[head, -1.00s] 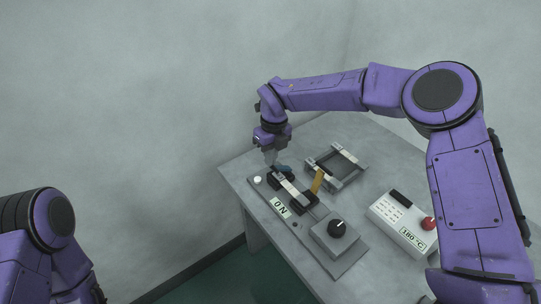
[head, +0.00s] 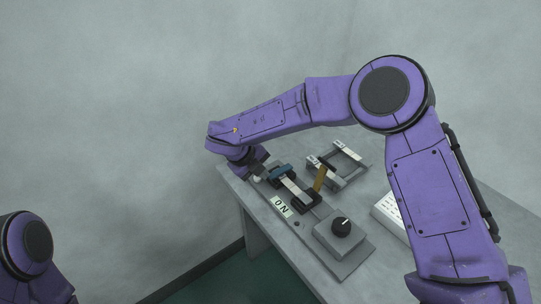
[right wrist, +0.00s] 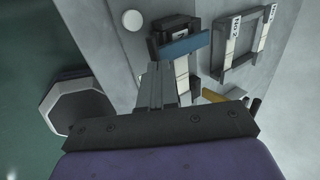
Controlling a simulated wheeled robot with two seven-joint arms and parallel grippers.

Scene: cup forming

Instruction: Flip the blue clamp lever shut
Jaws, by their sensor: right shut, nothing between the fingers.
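The blue clamp lever (head: 281,171) lies across the black clamp block at the far left end of the grey fixture plate (head: 345,266). It also shows in the right wrist view (right wrist: 187,46), crossing the dark block and pointing right. My right gripper (head: 262,172) is low beside the lever's left end, its fingers mostly hidden by my wrist. In the right wrist view its fingers (right wrist: 156,72) are shut and empty, just below the lever's left end. I cannot tell whether they touch it. My left gripper is out of view.
A white round knob (right wrist: 132,20) is near the gripper. A mustard upright lever (head: 320,178), an ON label (head: 281,206) and a black dial (head: 341,227) are on the fixture. A grey frame (head: 348,158) lies behind. My right arm partly hides a white control box (head: 387,214).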

